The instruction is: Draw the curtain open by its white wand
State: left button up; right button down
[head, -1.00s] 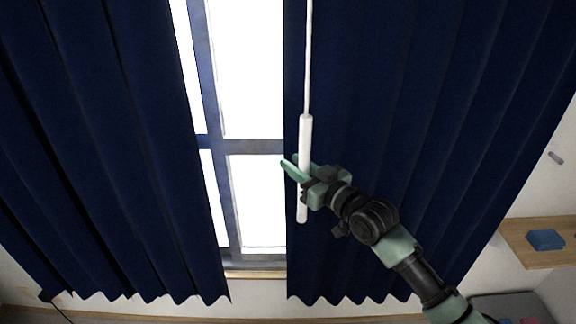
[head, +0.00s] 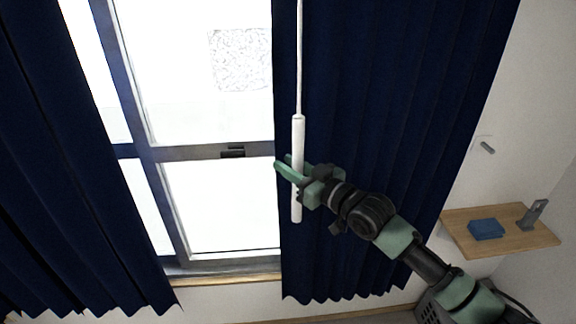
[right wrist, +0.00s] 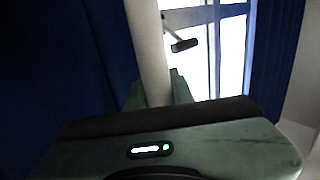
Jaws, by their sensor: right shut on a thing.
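The dark blue curtain hangs in two panels, the right panel (head: 385,130) and the left panel (head: 60,150), with a wide gap of bright window between them. The white wand (head: 298,135) hangs upright at the inner edge of the right panel, on a thin rod from above. My right gripper (head: 292,172) is shut around the wand's thicker lower part. The wand (right wrist: 148,45) also rises between the fingers in the right wrist view. My left gripper is not in view.
The window (head: 215,200) has a grey frame with a dark latch (head: 232,152) at the middle rail. A wooden shelf (head: 520,238) with a blue box (head: 486,229) juts from the wall at right. A small grey hook (head: 487,147) is on that wall.

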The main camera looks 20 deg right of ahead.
jog(key=shift+r, duration=0.1)
jog(key=c, duration=1.2)
grip_release()
jog(key=b+v, duration=0.2)
jog(key=v, duration=0.5)
jog(key=shift+s+b, duration=0.3)
jog(key=shift+s, duration=0.05)
jog(key=shift+d, duration=0.1)
